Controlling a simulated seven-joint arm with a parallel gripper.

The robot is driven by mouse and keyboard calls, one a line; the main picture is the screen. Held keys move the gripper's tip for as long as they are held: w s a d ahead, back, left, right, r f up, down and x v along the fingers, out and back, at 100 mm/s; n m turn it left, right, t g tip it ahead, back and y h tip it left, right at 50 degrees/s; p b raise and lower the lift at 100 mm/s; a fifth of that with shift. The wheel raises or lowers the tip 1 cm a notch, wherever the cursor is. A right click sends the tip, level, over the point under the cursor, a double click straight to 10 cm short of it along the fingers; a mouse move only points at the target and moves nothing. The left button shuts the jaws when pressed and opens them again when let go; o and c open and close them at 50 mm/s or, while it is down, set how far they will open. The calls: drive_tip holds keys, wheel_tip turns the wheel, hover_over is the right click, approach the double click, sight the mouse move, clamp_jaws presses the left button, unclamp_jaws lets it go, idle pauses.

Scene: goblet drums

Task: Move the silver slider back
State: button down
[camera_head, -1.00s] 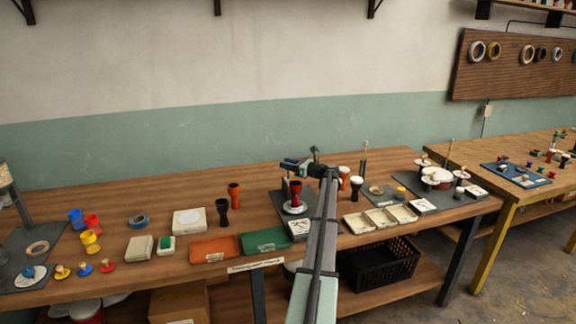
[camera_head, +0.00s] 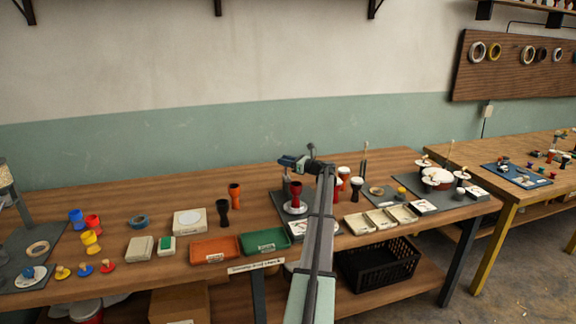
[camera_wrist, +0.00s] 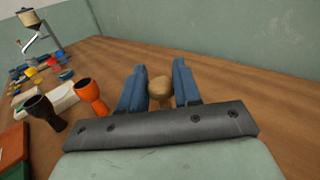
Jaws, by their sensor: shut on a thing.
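My gripper (camera_head: 288,161) is over the back of a dark fixture near the middle of the bench. In the wrist view its two blue fingers (camera_wrist: 159,70) are on either side of a tan rounded knob (camera_wrist: 159,88) and shut on it. I cannot make out the silver slider's body; my gripper and arm cover much of that spot, and I cannot tell how the knob joins it. A red goblet drum (camera_head: 296,189) stands upright on a pale round plate (camera_head: 295,208) on the fixture, in front of and below my gripper.
A black goblet drum (camera_head: 223,212) and an orange one (camera_head: 235,192) stand left of the fixture. An orange tray (camera_head: 214,250) and a green tray (camera_head: 265,241) lie at the front edge. More drums stand right of my arm. The bench behind is clear.

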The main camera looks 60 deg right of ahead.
drive_tip(key=shift+w+d, duration=0.35)
drive_tip(key=shift+d, duration=0.05)
drive_tip(key=c, duration=1)
unclamp_jaws()
drive_tip(key=shift+o, duration=0.2)
drive_tip(key=s, duration=1.4)
drive_tip(key=shift+w, duration=0.1)
